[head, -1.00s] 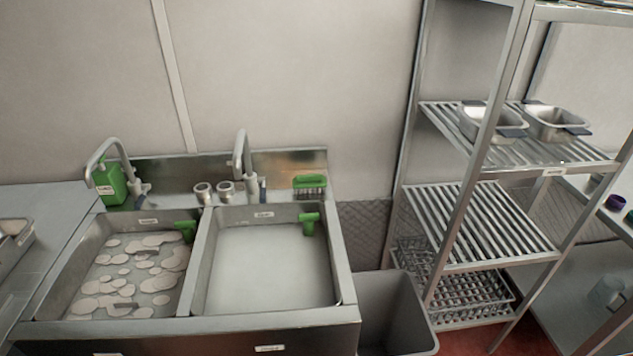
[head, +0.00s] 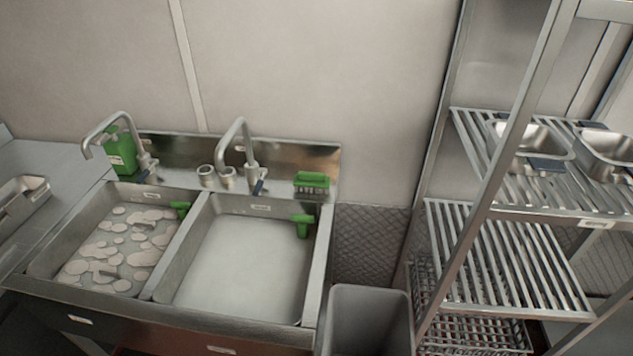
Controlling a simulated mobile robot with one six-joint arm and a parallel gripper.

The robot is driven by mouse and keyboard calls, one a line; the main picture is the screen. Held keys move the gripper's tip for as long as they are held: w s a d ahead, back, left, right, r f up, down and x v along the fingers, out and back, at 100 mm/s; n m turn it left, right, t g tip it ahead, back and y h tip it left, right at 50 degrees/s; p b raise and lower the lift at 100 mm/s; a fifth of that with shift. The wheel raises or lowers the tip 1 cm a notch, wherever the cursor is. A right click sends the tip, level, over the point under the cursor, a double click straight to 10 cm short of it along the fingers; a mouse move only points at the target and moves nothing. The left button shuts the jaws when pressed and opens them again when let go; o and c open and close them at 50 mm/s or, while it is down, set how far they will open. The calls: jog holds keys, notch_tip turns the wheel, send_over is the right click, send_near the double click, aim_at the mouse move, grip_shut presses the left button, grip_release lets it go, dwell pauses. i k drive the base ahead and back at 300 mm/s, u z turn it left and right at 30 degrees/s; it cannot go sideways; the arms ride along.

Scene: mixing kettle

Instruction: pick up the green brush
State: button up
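The green brush (head: 312,179) sits on the back ledge of the double sink (head: 290,202), at the right end behind the right basin. Its green top faces up and its bristles point down. My gripper is not in view. A green plug handle (head: 302,225) is at the right wall of the right basin, just in front of the brush.
Two faucets and small metal cups (head: 206,174) stand on the ledge left of the brush. A green jug (head: 120,150) is at the far left. A grey bin (head: 368,318) and a metal rack (head: 500,255) holding pans stand to the right.

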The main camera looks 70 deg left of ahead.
aim_at(306, 180)
jog(key=u, duration=0.6)
jog(key=i, duration=0.1)
jog(key=z, duration=0.95)
jog(key=k, duration=0.15)
jog(key=u, duration=3.15)
jog(key=k, duration=0.25)
jog(key=u, duration=1.55)
